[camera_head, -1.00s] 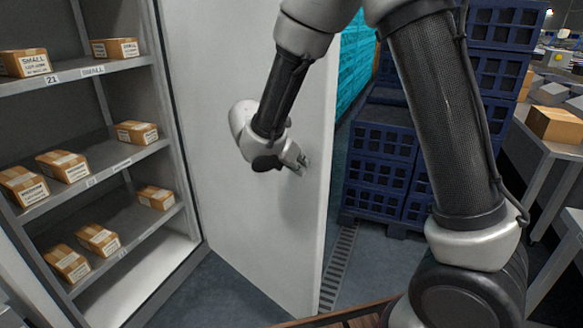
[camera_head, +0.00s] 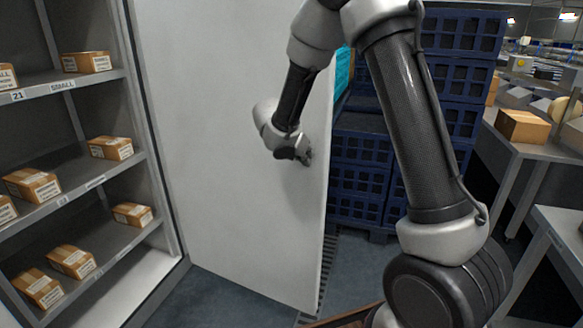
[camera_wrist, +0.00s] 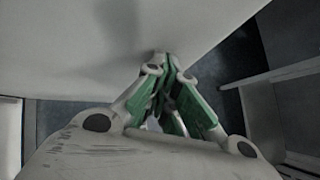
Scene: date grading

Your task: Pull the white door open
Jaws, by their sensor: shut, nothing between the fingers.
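The white door (camera_head: 225,110) stands open beside the grey shelf cabinet, hinged at its left edge. Its pale face also fills the top of the wrist view (camera_wrist: 80,45). My gripper (camera_head: 308,158) is at the door's inner face, close to its free right edge. In the wrist view the green-padded fingers (camera_wrist: 168,65) are closed together with nothing between them. The fingertips are at or very near the door surface; I cannot tell if they touch. No handle is visible.
The cabinet shelves (camera_head: 75,185) at left hold several small cardboard boxes. Stacked blue crates (camera_head: 360,165) stand behind the door's free edge. Grey tables with boxes (camera_head: 522,125) are at right. Dark floor (camera_head: 215,300) shows below the door.

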